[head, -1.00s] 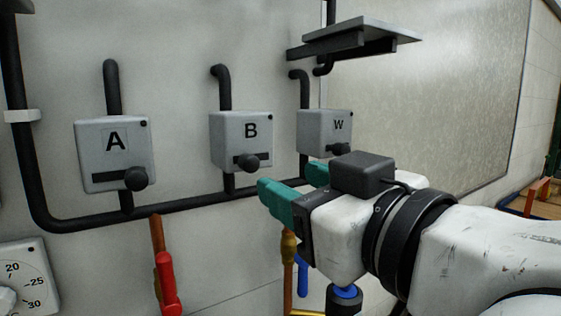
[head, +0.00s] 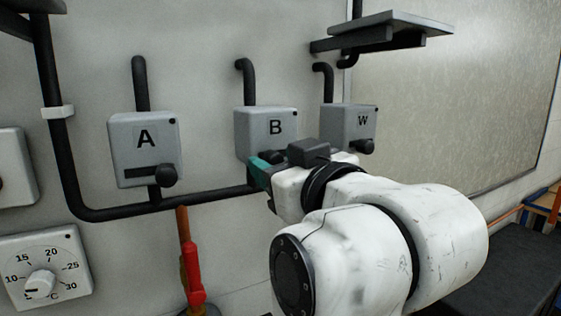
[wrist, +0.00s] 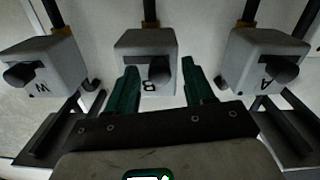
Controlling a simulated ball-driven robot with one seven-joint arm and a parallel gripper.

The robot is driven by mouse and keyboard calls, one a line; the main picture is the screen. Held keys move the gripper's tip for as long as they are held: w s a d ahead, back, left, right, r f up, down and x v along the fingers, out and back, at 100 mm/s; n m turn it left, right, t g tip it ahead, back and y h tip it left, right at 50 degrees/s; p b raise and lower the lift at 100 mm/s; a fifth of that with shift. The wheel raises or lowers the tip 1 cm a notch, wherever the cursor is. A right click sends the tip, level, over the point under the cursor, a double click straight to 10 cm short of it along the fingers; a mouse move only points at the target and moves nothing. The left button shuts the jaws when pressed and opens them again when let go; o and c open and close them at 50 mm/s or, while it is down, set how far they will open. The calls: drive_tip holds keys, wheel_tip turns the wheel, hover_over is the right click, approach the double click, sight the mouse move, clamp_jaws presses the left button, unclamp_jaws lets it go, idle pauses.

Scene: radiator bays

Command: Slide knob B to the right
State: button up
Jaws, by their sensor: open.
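Box B (head: 265,125) is a grey wall box between boxes A and W. Its dark knob (head: 276,157) is partly hidden by my gripper in the head view. In the wrist view, which is upside down, box B (wrist: 136,84) stands straight ahead, with its dark knob (wrist: 159,62) between my fingers in the picture. My gripper (wrist: 160,70) is open, with a teal finger on each side of the knob. It also shows in the head view (head: 262,170), in front of the lower part of box B. I cannot tell whether the fingers touch the knob.
Box A (head: 142,125) with its knob (head: 168,175) is to the left, box W (head: 343,122) close on the right. A black pipe (head: 130,211) runs below the boxes. A grey shelf (head: 400,28) juts out above W. A dial (head: 45,268) and red handle (head: 193,275) are lower left.

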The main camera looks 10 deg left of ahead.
drive_tip(key=shift+c, duration=0.3)
clamp_jaws()
drive_tip(key=shift+w+d+p, duration=0.15)
drive_tip(key=shift+w+d, duration=0.4)
drive_tip(key=shift+d, duration=0.3)
drive_tip(key=shift+w+d+p, duration=0.15)
drive_tip(key=shift+w+d, duration=0.4)
drive_tip(key=shift+d, duration=0.3)
drive_tip(key=shift+o, duration=0.3)
unclamp_jaws()
drive_tip(key=shift+d, duration=0.1)
drive_tip(key=b+v, duration=0.2)
drive_tip(key=v, duration=0.8)
drive_tip(key=shift+s+d, duration=0.15)
drive_tip(key=shift+s, duration=0.1)
